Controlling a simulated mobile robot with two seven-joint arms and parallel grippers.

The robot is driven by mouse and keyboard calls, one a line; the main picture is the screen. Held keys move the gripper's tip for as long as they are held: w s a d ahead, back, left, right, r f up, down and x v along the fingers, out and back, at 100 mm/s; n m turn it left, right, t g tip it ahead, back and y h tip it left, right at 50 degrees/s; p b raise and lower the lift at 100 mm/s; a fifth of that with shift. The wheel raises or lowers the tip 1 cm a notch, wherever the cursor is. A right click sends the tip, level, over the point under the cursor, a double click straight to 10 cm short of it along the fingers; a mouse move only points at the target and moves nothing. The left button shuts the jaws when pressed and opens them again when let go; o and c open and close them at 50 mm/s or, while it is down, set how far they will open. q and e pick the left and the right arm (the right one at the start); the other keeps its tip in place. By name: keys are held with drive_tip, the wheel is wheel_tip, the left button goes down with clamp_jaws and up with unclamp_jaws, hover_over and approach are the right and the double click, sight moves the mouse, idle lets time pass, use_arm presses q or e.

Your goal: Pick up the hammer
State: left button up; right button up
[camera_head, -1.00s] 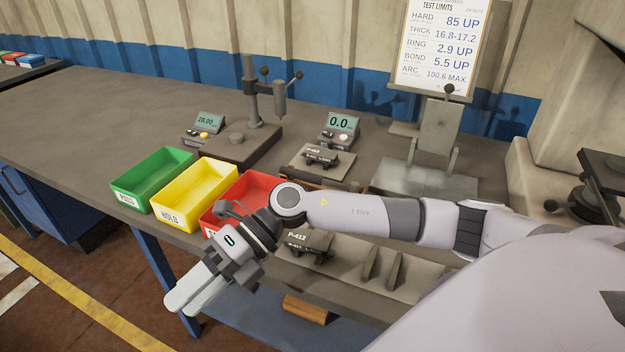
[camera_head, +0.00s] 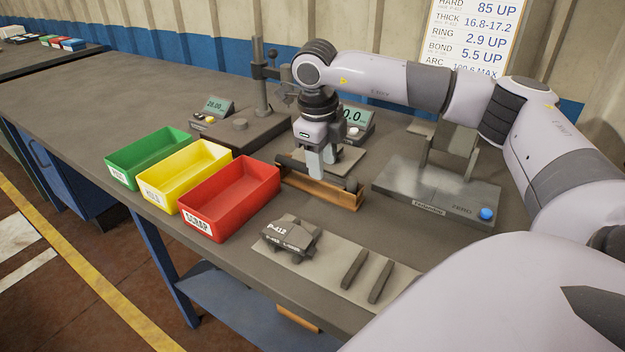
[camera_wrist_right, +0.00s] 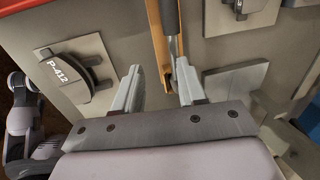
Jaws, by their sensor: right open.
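The hammer (camera_head: 289,163) appears as a dark bar lying along a long wooden holder (camera_head: 335,198) on the bench, behind and right of the red bin. A dark rounded end shows at the holder's right. My right gripper (camera_head: 321,172) points down over the middle of the hammer, its fingers open and hiding part of it. In the right wrist view, the grey bar of the hammer (camera_wrist_right: 169,18) and the wooden holder (camera_wrist_right: 158,45) lie beyond the gap between the open fingertips (camera_wrist_right: 160,78). Contact cannot be told. My left gripper is not in view.
Green (camera_head: 150,155), yellow (camera_head: 187,172) and red (camera_head: 232,197) bins stand left of the holder. A brake shoe marked P-412 (camera_head: 290,236) sits in front. A gauge stand (camera_head: 240,130) is behind left, and a metal fixture (camera_head: 435,188) is close on the right.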

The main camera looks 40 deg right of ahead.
sight(329, 175)
drive_tip(key=shift+d+f+h, duration=0.15)
drive_tip(key=shift+d+h, duration=0.15)
drive_tip(key=shift+d, duration=0.4)
drive_tip(key=f, duration=0.2)
drive_tip(key=d+f, duration=0.1)
drive_tip(key=f, duration=0.1)
drive_tip(key=w+f, duration=0.1)
drive_tip(key=f, duration=0.1)
drive_tip(key=shift+d+f, duration=0.1)
drive_tip(key=shift+d, duration=0.2)
clamp_jaws()
